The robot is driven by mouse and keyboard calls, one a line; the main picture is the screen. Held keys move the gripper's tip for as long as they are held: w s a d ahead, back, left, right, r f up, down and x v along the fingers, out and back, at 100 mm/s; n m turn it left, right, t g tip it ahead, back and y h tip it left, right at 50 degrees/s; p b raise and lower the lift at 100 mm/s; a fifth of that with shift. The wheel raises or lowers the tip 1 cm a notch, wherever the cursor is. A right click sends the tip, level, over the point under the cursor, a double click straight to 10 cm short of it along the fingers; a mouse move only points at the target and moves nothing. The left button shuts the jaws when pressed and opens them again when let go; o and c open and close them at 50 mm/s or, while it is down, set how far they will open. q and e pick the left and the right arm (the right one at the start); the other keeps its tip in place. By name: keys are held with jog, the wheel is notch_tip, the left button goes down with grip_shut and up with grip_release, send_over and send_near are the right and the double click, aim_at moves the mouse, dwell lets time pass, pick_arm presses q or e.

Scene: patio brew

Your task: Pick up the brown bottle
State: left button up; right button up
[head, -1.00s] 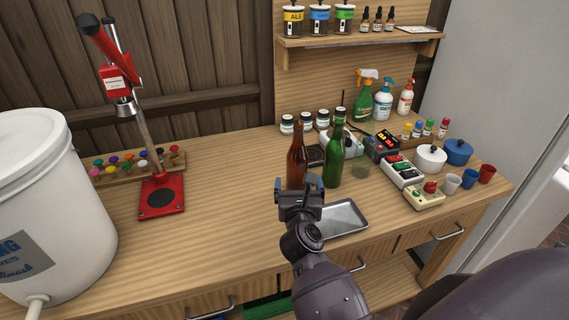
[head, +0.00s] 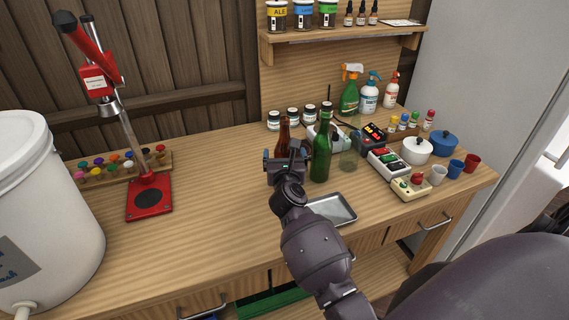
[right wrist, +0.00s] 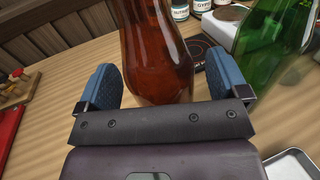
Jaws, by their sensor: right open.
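The brown bottle (head: 283,131) stands upright on the wooden bench, its lower part hidden behind my right gripper (head: 284,158) in the head view. In the right wrist view the brown bottle (right wrist: 157,50) stands between the two blue fingers of my right gripper (right wrist: 165,88). The fingers are open, one on each side of it, with a gap visible at the left finger. A green bottle (head: 321,152) stands close on the right; it also shows in the right wrist view (right wrist: 272,40). My left gripper is not in view.
A metal tray (head: 345,217) lies in front of the green bottle, near my right arm. Several jars (head: 292,117) stand behind. A red bottle capper (head: 147,197) and a white bucket (head: 50,190) stand left. Bench left of the bottle is clear.

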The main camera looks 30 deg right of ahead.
jog(key=shift+w+d, duration=0.15)
jog(key=shift+w, duration=0.05)
jog(key=shift+c, duration=0.3)
jog(key=c, duration=1.1)
